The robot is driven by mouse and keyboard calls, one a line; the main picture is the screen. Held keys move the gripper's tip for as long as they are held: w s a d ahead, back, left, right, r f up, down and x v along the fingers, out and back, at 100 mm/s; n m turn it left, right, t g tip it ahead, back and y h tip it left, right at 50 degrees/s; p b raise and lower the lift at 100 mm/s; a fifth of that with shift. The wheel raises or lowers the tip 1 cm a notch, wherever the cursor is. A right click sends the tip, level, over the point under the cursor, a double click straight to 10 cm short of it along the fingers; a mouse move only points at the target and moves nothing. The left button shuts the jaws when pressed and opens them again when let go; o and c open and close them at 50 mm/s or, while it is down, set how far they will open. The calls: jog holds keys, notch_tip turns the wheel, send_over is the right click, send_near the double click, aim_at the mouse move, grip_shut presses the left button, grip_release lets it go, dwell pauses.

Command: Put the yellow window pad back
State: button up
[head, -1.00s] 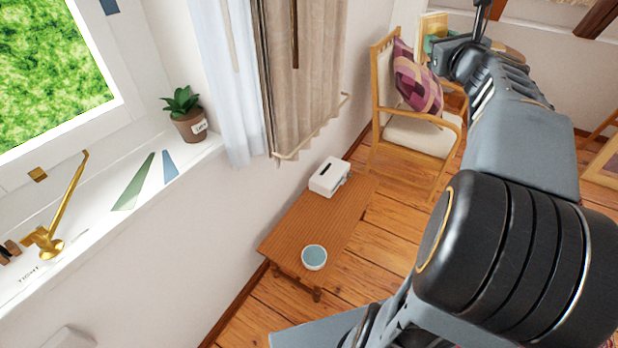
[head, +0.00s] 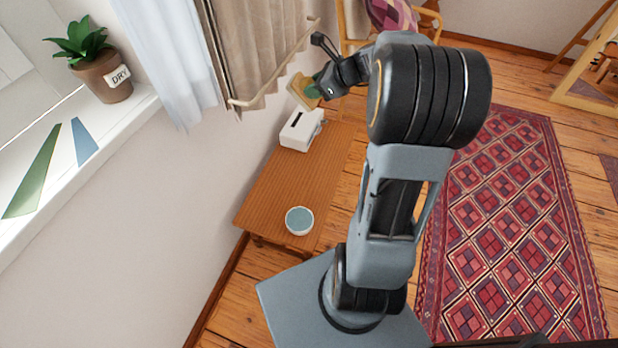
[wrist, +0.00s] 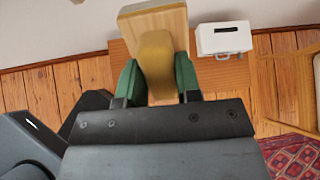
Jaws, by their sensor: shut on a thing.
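My gripper (head: 318,87) has green fingers and is shut on the yellow window pad (head: 301,93), a tan, wood-like piece. In the wrist view the pad's rounded yellow part (wrist: 155,58) sits between the two fingers, with a flat pale plate (wrist: 153,20) beyond it. The pad is held in the air near the curtain and the far end of the bench. The fingers hide part of its sides. The window sill (head: 118,122) is at the left, with a green wedge shape (head: 36,172) and a blue one (head: 83,145) on it.
A potted plant (head: 103,75) labelled "DRY" stands on the sill. The low wooden bench (head: 275,195) holds a white slotted box (head: 300,130) and a bowl (head: 299,220). A beige curtain (head: 258,45) and rail hang near the pad. A chair (head: 428,18) stands behind; a red rug (head: 500,210) lies right.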

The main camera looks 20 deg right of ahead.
jog(key=s+a+f+n+g+h+b, duration=0.2)
jog(key=s+a+f+n+g+b, duration=0.25)
jog(key=f, duration=0.75)
jog(key=s+a+f+n+g+h+b, duration=0.1)
jog(key=s+a+f+n+h+b, duration=0.15)
jog(key=f+n+b, duration=0.7)
jog(key=s+a+f+n+g+h, duration=0.25)
jog(key=s+a+f, duration=0.2)
jog(key=f, duration=1.05)
jog(key=shift+n+y, duration=0.4)
jog(key=shift+n, duration=0.15)
jog(key=w+d+f+b, duration=0.2)
jog(key=w+d+f, duration=0.1)
jog(key=w+d+f+b, duration=0.1)
jog(key=w+d+f, duration=0.1)
jog(key=w+f, duration=0.1)
jog(key=w+d+f+b, duration=0.2)
jog(key=w+d+f, duration=0.1)
jog(key=shift+w+d+f+b, duration=0.3)
jog(key=shift+w+b, duration=0.05)
jog(key=shift+w+d+f, duration=0.15)
jog(key=shift+w+f, duration=0.1)
jog(key=shift+f, duration=0.15)
notch_tip(320, 180, down, 3)
jog(key=shift+w+d+f+b, duration=0.1)
jog(key=shift+b, duration=0.75)
jog(key=shift+c, duration=0.4)
jog(key=o, duration=0.9)
